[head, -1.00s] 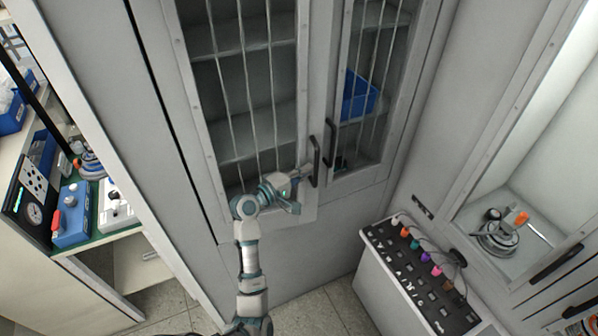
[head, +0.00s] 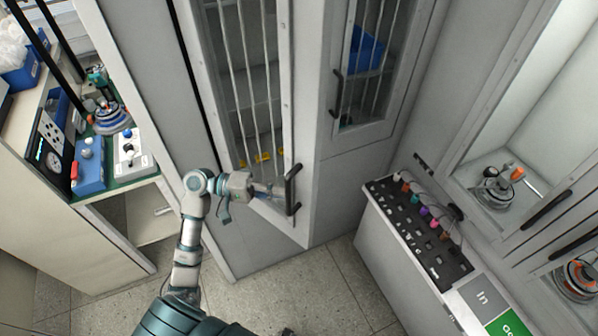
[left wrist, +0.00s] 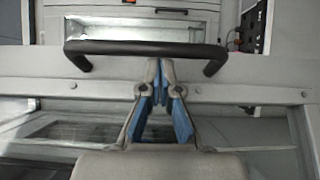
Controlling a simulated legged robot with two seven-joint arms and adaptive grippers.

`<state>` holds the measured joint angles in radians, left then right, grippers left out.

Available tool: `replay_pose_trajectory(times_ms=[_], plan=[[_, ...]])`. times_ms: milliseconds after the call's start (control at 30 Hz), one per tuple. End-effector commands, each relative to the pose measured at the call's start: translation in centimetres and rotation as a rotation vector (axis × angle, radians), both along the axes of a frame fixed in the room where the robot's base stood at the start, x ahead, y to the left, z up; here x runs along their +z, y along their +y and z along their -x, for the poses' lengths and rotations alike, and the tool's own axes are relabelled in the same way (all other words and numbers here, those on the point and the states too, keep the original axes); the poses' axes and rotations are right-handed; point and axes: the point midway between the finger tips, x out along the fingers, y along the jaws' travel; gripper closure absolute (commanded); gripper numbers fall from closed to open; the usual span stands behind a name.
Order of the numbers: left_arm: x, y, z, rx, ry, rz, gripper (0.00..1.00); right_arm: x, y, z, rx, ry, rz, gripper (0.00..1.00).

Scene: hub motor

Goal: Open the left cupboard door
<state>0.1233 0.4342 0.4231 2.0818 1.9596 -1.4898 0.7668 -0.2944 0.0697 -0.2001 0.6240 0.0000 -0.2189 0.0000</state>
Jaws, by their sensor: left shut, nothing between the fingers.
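The left cupboard door (head: 288,90) has a barred glass panel and stands ajar, its handle side swung out from the cupboard. Its black bar handle (head: 292,188) is on the right edge near the bottom. My left gripper (head: 279,191) is at this handle, shut with nothing between its fingers. In the left wrist view the closed fingertips (left wrist: 158,64) meet at the middle of the handle bar (left wrist: 145,48), on its door side. I cannot tell whether they touch it. The right cupboard door (head: 335,115) is closed. My right gripper is out of view.
A box with coloured plugs (head: 420,235) stands on the right, near the cupboard. A bench with instruments (head: 125,185) is on the left. Tiled floor (head: 325,285) is clear in front. A blue bin (head: 366,48) sits behind the right door.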

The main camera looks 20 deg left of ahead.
Motion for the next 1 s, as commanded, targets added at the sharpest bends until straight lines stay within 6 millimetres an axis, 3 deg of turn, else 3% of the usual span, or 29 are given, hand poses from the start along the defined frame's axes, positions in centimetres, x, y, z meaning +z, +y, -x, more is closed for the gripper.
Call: replay_pose_trajectory(times_ms=[167, 400, 633, 1000], plan=[[-0.1, 1.7, 4.3, -0.148, 0.002, -0.005, 1.0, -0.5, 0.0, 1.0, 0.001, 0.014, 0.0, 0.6], [0.0, 4.3, 8.4, -0.14, 0.001, -0.001, 1.0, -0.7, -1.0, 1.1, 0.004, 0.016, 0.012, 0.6], [0.0, 6.2, 10.4, -0.138, 0.001, 0.002, 1.0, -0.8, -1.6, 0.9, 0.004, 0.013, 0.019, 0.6], [0.0, 6.8, 11.1, -0.138, -0.001, 0.002, 1.0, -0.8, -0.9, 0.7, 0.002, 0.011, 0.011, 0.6]])
